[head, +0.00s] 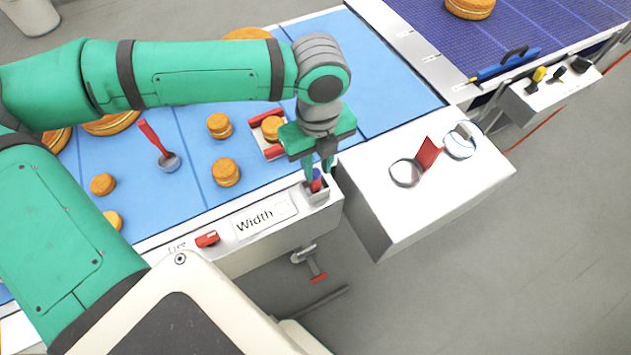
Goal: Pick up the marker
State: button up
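A small red and blue piece, which looks like the marker (316,184), stands in a small white holder (317,197) on the front rail of the conveyor. My gripper (319,173) points down right above the holder. Its two green fingers are apart, one on each side of the marker's top. Whether they touch it cannot be made out. The lower part of the marker is hidden in the holder.
A blue conveyor (190,180) carries several round filled cakes, a red-handled scoop (158,146) and a red-ended tray (258,146). A white box (425,205) to the right bears round rings and a red piece. A red lever (207,239) sits on the front rail.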

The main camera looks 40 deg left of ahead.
aim_at(316, 171)
jog(key=shift+a+f, duration=0.15)
jog(key=shift+f, duration=1.15)
jog(key=shift+a+f, duration=0.1)
jog(key=shift+f, duration=1.15)
grip_shut()
jog(key=shift+r, duration=0.1)
